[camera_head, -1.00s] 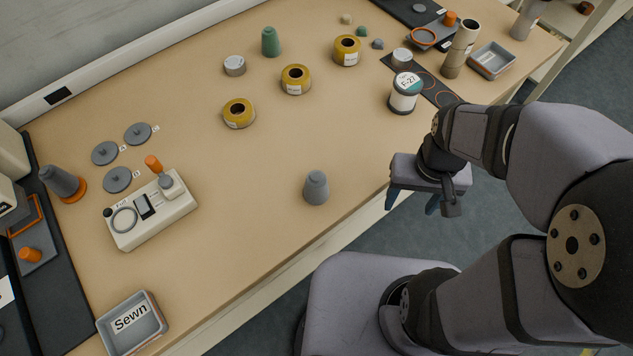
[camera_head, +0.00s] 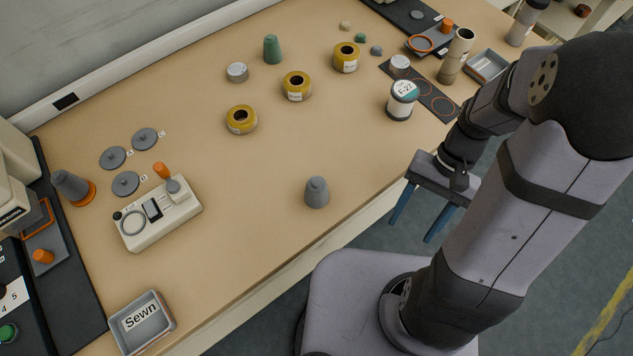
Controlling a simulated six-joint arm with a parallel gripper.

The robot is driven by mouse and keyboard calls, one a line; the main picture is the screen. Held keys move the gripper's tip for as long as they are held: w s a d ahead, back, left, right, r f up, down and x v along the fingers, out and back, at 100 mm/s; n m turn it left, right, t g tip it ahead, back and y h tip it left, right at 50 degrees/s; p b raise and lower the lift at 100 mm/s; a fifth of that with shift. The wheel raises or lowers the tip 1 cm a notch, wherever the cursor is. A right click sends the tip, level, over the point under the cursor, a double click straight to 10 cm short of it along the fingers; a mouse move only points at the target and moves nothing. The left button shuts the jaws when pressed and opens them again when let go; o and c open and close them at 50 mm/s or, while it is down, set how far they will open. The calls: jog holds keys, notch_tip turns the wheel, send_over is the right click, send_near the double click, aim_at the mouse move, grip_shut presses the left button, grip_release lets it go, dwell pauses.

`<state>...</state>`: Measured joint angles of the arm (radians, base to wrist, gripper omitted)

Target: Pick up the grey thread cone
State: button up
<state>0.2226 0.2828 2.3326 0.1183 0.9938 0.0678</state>
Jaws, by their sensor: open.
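The grey thread cone (camera_head: 316,193) stands upright on the tan table, near its front edge and left of my gripper. My gripper (camera_head: 415,229) is open, its two blue fingers pointing down and apart, with nothing between them. It hangs off the table's front edge, to the right of the cone and well clear of it. Another grey cone (camera_head: 71,186) stands on an orange base at the far left.
A white device (camera_head: 160,219) with a grey knob and a "Sewn" tray (camera_head: 143,320) are at left. Yellow rolls (camera_head: 297,86), a green cone (camera_head: 272,49) and a white labelled jar (camera_head: 401,101) stand farther back. The table around the near grey cone is clear.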

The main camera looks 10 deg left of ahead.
jog(key=s+a+m+g+y+p, duration=0.2)
jog(key=m+y, duration=0.1)
jog(key=m+t+y+p, duration=0.3)
jog(key=m+t+y, duration=0.2)
jog(key=m+y, duration=0.6)
send_near(317, 183)
jog(key=shift+n+y, duration=0.8)
jog(key=s+a+f, duration=0.2)
jog(key=shift+a+f, duration=0.2)
jog(key=shift+f, duration=0.15)
jog(key=shift+w+a+m+t, duration=0.1)
jog(key=shift+w+m+t, duration=0.3)
jog(key=shift+t, duration=0.2)
jog(key=shift+a+p, duration=0.35)
jog(key=shift+a, duration=0.75)
jog(key=shift+a+r+p, duration=0.15)
jog(key=shift+a+p, duration=0.3)
jog(key=shift+a, duration=0.5)
jog(key=shift+a+r+p, duration=0.15)
jog(key=shift+a+p, duration=0.3)
jog(key=shift+a, duration=0.45)
jog(key=shift+a+f, duration=0.1)
jog(key=shift+a, duration=0.6)
jog(key=c, duration=1.2)
